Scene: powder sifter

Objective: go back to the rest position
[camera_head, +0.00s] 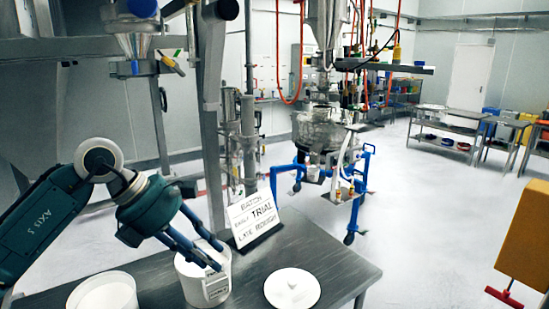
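My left gripper (220,258) comes in from the left on a dark teal arm. Its two blue-grey fingers point down to the right with a gap between them, at the top of a white labelled bucket (205,289) on the metal table (325,262). I see nothing held between the fingers. I cannot tell whether they touch the rim. My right gripper is not in view.
A white tub (103,292) is at the table's front left and a round white lid (292,289) lies right of the bucket. A sign (254,217) reading TRIAL stands behind. A steel post (212,120) rises behind the table. Open floor lies to the right.

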